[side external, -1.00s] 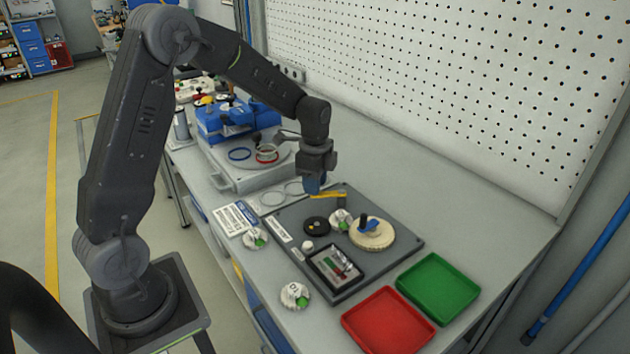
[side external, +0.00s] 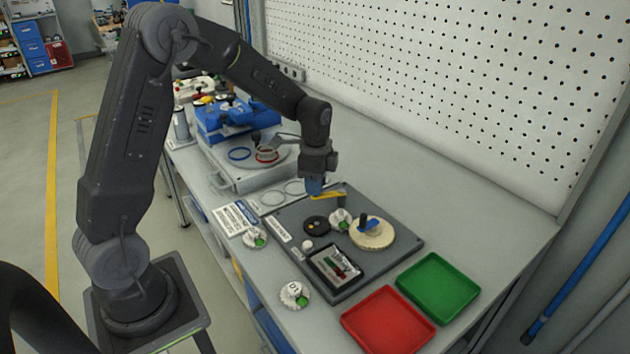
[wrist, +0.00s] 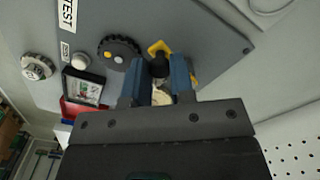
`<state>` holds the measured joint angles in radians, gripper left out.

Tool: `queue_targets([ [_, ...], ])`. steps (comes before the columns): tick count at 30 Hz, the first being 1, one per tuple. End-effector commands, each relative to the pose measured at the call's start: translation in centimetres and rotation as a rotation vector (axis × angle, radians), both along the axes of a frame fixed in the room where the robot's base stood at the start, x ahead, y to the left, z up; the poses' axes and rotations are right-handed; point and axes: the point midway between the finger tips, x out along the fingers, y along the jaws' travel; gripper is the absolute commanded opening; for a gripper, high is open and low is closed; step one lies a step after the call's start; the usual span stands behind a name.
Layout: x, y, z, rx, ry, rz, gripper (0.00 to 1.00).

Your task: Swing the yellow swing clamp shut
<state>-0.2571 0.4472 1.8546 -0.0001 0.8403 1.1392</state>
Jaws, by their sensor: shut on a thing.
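The yellow swing clamp (side external: 329,195) is at the far edge of the dark grey board, under my gripper (side external: 315,188). In the wrist view the yellow clamp (wrist: 158,47) shows in front of and beside the blue fingers. My gripper (wrist: 161,75) is shut on the clamp's dark knob (wrist: 159,68), one finger on each side. The fingers hide part of the clamp arm, and I cannot tell its exact angle over the board.
Red (side external: 388,320) and green (side external: 438,287) trays stand at front right. A blue fixture (side external: 236,122) stands behind.

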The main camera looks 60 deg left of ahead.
Motion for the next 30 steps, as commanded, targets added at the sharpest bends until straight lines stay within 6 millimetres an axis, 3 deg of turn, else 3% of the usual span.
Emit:
queue_targets([
  [14, -0.5, -2.8, 0.1, 0.001, -0.002, 0.421, 0.0],
  [30, 0.4, -5.9, 0.1, 0.0, -0.002, 0.928, 0.0],
])
